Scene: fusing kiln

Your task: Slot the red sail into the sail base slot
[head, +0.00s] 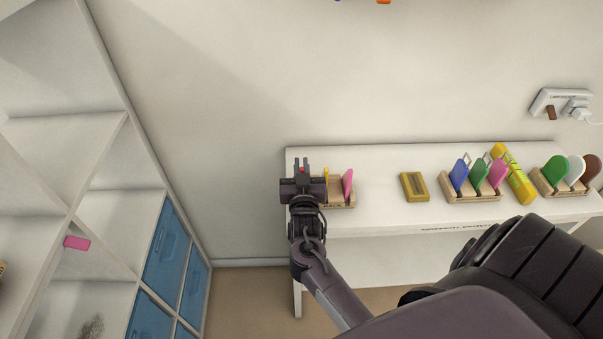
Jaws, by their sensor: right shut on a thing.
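My right gripper (302,168) is at the left end of the white shelf, in front of a wooden rack. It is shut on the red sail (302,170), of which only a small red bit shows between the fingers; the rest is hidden. The wooden rack (338,206) also holds a pink sail (348,181) and a thin yellow piece (326,172), both right of the gripper. A yellow block (414,187) with a dark recess on top, which looks like the sail base, lies on the shelf further right, apart from the gripper. My left gripper is not in view.
Right of the yellow block stands a rack (474,197) with blue, green and pink pieces, then a yellow level (513,175) and another rack (563,188). The white shelf (380,165) is clear between the left rack and the yellow block. A power outlet (562,104) is on the wall.

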